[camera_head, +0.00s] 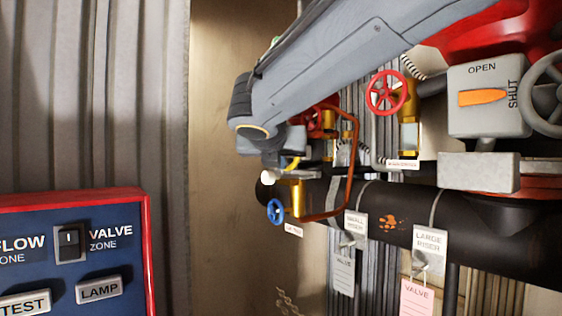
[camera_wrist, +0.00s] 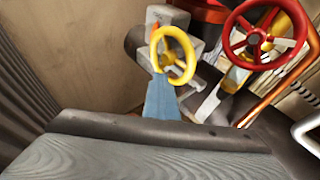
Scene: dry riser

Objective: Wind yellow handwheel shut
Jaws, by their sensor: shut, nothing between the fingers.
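The yellow handwheel (camera_wrist: 189,58) shows in the wrist view as a ring with spokes, on a grey valve body. My gripper (camera_wrist: 163,77) appears as a narrow blue-grey shape, fingers together, its tip at the lower left of the wheel's rim. I cannot tell whether it touches the rim. In the head view a small bit of the yellow handwheel (camera_head: 291,164) shows just below the end of my arm. The arm hides most of the wheel there, and the fingertips are not clear.
An orange bent pipe (camera_head: 349,180) stands right of the yellow wheel. A red handwheel (camera_wrist: 226,45) is close on the right in the wrist view. A blue handwheel (camera_head: 275,211) is below. A dark pipe (camera_head: 395,208) with hanging tags runs right. Open space lies left.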

